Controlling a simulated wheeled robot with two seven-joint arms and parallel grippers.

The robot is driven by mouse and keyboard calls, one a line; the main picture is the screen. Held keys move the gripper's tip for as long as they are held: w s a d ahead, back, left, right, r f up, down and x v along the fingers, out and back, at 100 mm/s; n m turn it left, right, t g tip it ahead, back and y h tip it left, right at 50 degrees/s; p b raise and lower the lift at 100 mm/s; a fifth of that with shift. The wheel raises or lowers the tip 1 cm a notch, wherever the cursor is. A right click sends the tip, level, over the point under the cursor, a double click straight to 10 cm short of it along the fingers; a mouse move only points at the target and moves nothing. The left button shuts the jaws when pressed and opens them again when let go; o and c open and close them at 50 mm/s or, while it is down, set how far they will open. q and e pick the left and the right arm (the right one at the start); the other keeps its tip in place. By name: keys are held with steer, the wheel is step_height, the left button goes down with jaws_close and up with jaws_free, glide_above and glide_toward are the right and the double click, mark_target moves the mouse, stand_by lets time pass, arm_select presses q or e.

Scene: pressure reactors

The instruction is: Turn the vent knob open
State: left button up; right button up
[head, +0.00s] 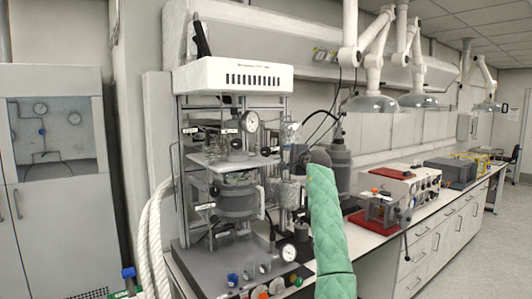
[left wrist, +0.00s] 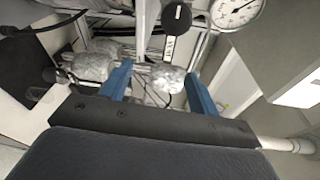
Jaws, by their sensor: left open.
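In the left wrist view a round black knob (left wrist: 176,18) with a small white tag (left wrist: 170,47) stands beyond my fingers, near the top edge. The tag's text is too small to read, so I cannot tell whether this is the vent knob. My left gripper (left wrist: 158,85) has two blue fingers, apart, with nothing held between them. The knob is beyond the fingertips and not touched. In the head view my left gripper (head: 314,156) is dark, at the end of a green-sleeved arm, right of the reactor stand; its fingers are hidden. My right gripper is not in view.
The reactor stand (head: 234,76) carries vessels, tubes, tags and a dial gauge (head: 249,121). Foil-wrapped pieces (left wrist: 160,77) lie close to my fingers. A pressure gauge (left wrist: 236,10) is right of the black knob.

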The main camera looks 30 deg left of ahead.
mark_target(267, 152)
arm_select(q)
steer(key=a+m+g+p, duration=0.1)
steer(key=a+m, duration=0.2)
steer(key=a+m+y+p, duration=0.1)
steer(key=a+m, duration=0.2)
steer(key=a+r+m+g+y+p, duration=0.1)
steer(key=a+m, duration=0.2)
steer(key=shift+s+r+g+p, duration=0.1)
steer(key=shift+s+g+p, duration=0.05)
steer(key=shift+g+p, duration=0.2)
steer(key=shift+w+a, duration=0.25)
steer(key=shift+a, duration=0.25)
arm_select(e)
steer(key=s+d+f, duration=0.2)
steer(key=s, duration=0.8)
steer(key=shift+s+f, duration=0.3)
arm_select(q)
steer(key=c, duration=1)
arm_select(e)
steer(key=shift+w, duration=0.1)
